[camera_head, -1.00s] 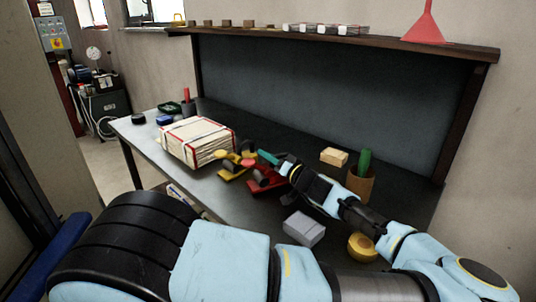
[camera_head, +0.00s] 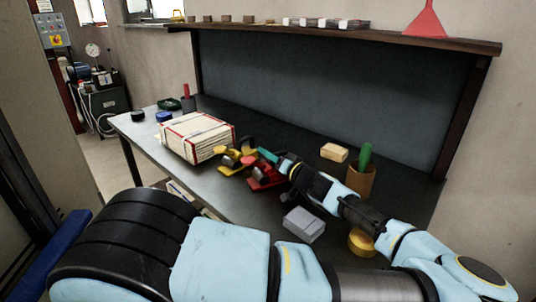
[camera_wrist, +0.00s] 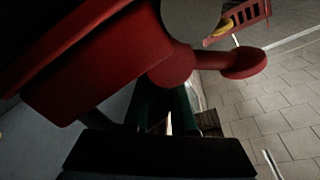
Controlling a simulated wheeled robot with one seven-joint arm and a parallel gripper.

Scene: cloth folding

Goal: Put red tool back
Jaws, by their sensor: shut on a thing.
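The red tool (camera_head: 262,178) is on the dark workbench (camera_head: 225,195), right beside a similar yellow tool (camera_head: 232,167). I cannot tell whether the red tool rests on the bench or is slightly lifted. My gripper (camera_head: 266,155) reaches in from the right with its teal fingers at the red tool and is shut on it. In the wrist view the red tool (camera_wrist: 95,75) fills the upper left, with a rounded red knob (camera_wrist: 243,62) sticking out to the right. The dark green fingers (camera_wrist: 160,108) lie below it, and their contact is partly hidden.
A strapped pale stack (camera_head: 195,138) stands left of the tools. A wooden block (camera_head: 334,152), a brown cup (camera_head: 361,180) with a green handle, a grey box (camera_head: 304,224) and a yellow roll (camera_head: 361,242) lie around my arm. A shelf (camera_head: 330,33) runs above the bench.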

